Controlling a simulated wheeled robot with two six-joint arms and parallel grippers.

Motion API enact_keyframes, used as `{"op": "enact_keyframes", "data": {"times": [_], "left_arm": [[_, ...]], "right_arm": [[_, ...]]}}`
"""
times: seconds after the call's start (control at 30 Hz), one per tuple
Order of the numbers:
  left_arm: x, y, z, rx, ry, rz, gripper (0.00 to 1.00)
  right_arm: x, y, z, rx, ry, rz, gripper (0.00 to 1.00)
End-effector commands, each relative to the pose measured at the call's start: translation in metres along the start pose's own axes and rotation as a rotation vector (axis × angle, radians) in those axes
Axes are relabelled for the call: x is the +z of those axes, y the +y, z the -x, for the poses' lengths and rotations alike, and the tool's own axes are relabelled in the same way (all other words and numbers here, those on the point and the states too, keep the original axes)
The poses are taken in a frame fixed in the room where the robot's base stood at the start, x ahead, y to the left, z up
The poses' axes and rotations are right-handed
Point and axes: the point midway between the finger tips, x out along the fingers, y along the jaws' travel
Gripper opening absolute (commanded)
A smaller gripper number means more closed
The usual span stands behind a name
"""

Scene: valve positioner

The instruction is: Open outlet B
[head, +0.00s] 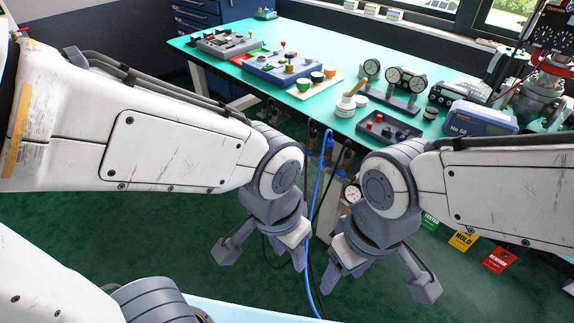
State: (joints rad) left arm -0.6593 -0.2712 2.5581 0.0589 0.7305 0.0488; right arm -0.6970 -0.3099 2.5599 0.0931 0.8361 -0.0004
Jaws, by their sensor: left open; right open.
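A blue panel box (268,70) with small upright coloured knobs lies on the green-topped table. My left gripper (263,254) is open and empty, pointing down in front of the table, well apart from the boxes. My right gripper (380,280) is open and empty, also pointing down, to its right.
Gauges on a stand (404,82), a dark tray (388,129), a wooden-handled pot (346,104) and a blue box marked No 58 (481,118) crowd the table's right. A blue hose (320,180) and dark cables hang between my grippers. Coloured tags (464,241) hang at front right.

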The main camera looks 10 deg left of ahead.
Motion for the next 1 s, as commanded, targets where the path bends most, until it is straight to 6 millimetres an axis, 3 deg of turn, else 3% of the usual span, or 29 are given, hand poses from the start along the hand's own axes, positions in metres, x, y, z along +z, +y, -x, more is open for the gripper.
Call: {"op": "enact_keyframes", "data": {"times": [0.03,0.2,0.4,0.5,0.7,1.0], "left_arm": [[-0.013,-0.011,-0.02,-0.018,0.042,0.049,0.42],[-0.086,-0.06,-0.077,-0.062,0.304,0.265,0.42],[-0.163,-0.115,-0.13,0.033,0.654,0.492,0.42],[-0.188,-0.135,-0.15,0.147,0.811,0.592,0.42],[-0.21,-0.163,-0.173,0.477,1.06,0.773,0.42],[-0.204,-0.18,-0.169,0.848,1.218,0.909,0.42]], "right_arm": [[0.001,0.001,-0.013,0.0,0.0,0.0,0.62],[0.003,0.004,-0.048,0.0,0.0,0.0,0.62],[0.005,0.006,-0.088,0.0,0.0,0.0,0.62],[0.006,0.008,-0.108,0.0,0.0,0.0,0.62],[0.008,0.011,-0.143,0.0,0.0,0.0,0.62],[0.009,0.012,-0.165,0.0,0.0,0.0,0.62]]}}
